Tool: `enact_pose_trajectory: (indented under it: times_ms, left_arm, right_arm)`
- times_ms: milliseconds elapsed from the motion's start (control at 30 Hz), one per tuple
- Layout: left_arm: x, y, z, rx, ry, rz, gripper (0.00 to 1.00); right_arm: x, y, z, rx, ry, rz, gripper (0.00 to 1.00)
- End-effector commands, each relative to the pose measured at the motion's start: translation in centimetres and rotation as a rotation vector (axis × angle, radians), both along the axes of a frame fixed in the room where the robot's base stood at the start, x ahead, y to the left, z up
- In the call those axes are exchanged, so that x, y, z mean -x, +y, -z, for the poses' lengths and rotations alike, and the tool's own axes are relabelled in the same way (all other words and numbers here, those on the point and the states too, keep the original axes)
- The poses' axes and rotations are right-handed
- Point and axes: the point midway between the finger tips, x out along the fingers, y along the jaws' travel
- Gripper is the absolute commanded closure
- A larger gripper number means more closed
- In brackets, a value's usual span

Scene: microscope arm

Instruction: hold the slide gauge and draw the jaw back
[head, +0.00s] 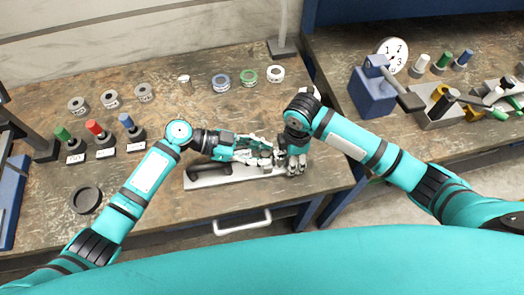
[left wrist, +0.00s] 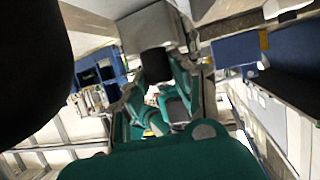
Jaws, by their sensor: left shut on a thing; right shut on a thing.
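A long light-grey base (head: 230,180) lies near the front edge of the wooden table, with a dark curved piece (head: 204,170) on its left part. It appears to be the slide gauge's body or its rest; I cannot tell which. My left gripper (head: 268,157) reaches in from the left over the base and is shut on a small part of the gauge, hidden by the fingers. My right gripper (head: 297,168) points down at the base's right end, close beside the left one, and is shut on a part there. The jaw is hidden between the grippers.
Several rings, among them a blue one (head: 221,83) and a green one (head: 249,77), lie along the back. Coloured-handled plugs (head: 96,130) stand at left near a dark ring (head: 86,199). A second bench (head: 430,140) with a blue vise (head: 373,92) stands at right, across a gap.

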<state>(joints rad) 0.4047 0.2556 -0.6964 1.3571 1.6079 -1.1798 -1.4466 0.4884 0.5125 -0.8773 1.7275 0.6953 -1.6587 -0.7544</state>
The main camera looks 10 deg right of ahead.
Motion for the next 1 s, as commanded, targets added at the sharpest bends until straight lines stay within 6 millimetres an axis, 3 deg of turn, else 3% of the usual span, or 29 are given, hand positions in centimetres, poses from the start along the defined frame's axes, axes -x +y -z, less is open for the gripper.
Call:
enact_pose_trajectory:
  times_ms: [100,333,367,533,833,1000]
  left_arm:
    - [0.0,1.5,0.0,0.000,0.003,-0.001,1.00]
    - [0.0,1.6,0.0,0.000,0.002,0.000,1.00]
    - [0.0,1.6,0.0,0.000,0.002,0.000,0.73]
    - [0.0,1.6,0.0,0.000,0.002,0.000,0.51]
    - [0.0,1.7,-0.1,-0.001,0.001,0.000,0.51]
    - [-0.4,3.6,-0.8,-0.002,0.001,-0.003,0.51]
  right_arm:
    - [-0.2,-0.1,-0.1,0.000,-0.003,0.003,1.00]
    - [-0.2,-0.1,-0.1,0.001,-0.004,0.003,1.00]
    - [-0.2,-0.1,-0.1,0.001,-0.004,0.003,1.00]
    - [-0.2,-0.2,-0.1,0.002,-0.004,0.003,1.00]
    - [-0.2,-0.2,-0.1,0.003,-0.003,0.004,1.00]
    - [-0.2,-0.2,-0.1,0.003,-0.003,0.004,1.00]
